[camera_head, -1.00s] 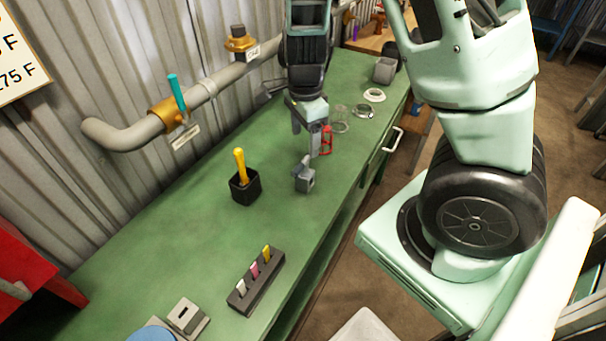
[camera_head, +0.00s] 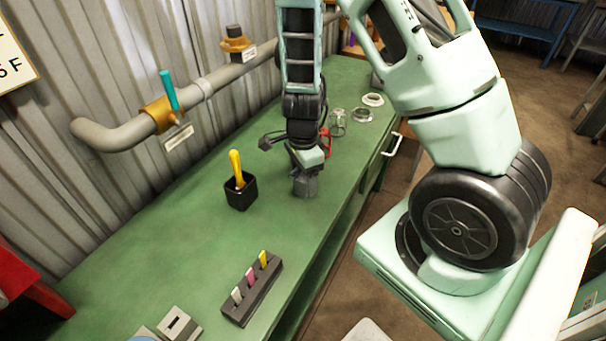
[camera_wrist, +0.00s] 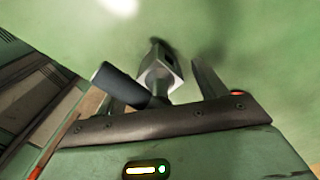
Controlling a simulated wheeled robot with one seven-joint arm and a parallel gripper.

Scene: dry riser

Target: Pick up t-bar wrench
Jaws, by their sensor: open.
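A small grey metal piece (camera_head: 306,187), which I take for the t-bar wrench, stands on the green bench directly below my gripper (camera_head: 304,173). In the wrist view its square metal head (camera_wrist: 161,72) has a dark opening, and a dark rounded bar (camera_wrist: 121,85) reaches out to the left. My gripper is open around or just above it, with one finger visible on the right of the metal head; the other finger is mostly hidden. I cannot tell whether the fingers touch it.
A black cup (camera_head: 241,194) with a yellow handle (camera_head: 236,168) stands left of my gripper. A dark rack (camera_head: 252,291) with coloured pieces lies nearer. A red item (camera_head: 326,142), a glass jar (camera_head: 338,122) and rings are behind. A pipe (camera_head: 110,132) runs along the wall.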

